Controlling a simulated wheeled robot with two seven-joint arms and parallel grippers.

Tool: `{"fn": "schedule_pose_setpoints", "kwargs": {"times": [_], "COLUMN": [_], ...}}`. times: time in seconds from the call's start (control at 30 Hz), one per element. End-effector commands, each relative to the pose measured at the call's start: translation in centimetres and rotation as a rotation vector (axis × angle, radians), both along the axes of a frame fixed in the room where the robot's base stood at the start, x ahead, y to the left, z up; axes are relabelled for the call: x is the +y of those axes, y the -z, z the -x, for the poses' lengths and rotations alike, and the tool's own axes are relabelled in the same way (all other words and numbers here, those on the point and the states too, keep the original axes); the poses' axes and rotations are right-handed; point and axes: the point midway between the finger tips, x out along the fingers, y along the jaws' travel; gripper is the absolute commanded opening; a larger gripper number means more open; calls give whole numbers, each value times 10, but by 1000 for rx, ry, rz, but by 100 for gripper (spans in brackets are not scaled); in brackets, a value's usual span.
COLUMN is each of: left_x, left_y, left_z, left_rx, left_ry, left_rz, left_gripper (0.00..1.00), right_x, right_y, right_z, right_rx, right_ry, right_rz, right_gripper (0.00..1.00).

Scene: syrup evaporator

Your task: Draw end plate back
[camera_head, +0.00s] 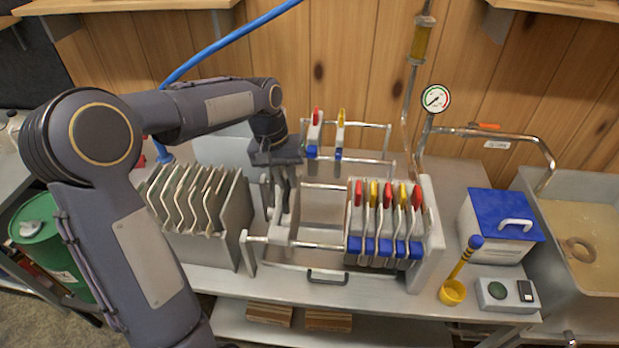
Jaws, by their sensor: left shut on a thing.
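My left gripper (281,198) points down at the left part of the plate press and is shut on the upper part of the grey end plate (283,232). My arm and hand hide much of this plate. Several plates with red and yellow tabs and blue lower corners (385,225) stand packed upright against the fixed grey head (430,235) at the right. A gap with bare rails (318,243) lies between the end plate and this pack. My right gripper is not in view.
A rack of several metal plates (195,200) stands left of the press. Two tabbed plates (315,133) hang on a rear rack. A blue-lidded box (500,225), yellow cup (453,292) and switch box (506,295) stand right. A pipe with gauge (436,98) rises behind.

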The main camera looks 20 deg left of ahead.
Motion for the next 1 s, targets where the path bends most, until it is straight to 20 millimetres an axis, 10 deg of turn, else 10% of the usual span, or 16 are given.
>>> {"fn": "schedule_pose_setpoints", "kwargs": {"times": [0.3,0.37,0.67,1.0], "left_x": [3,3,2,11], "left_y": [-1,-1,-2,-50], "left_z": [-1,-1,0,1], "left_rx": [-6,-6,-4,-9], "left_ry": [-3,-2,-1,-2], "left_rz": [-2,-2,0,-1], "left_gripper": [0,22,23,23], "right_x": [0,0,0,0], "right_y": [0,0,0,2], "right_z": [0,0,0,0], "right_rx": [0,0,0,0], "right_ry": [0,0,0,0], "right_rz": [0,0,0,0], "right_gripper": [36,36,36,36]}}
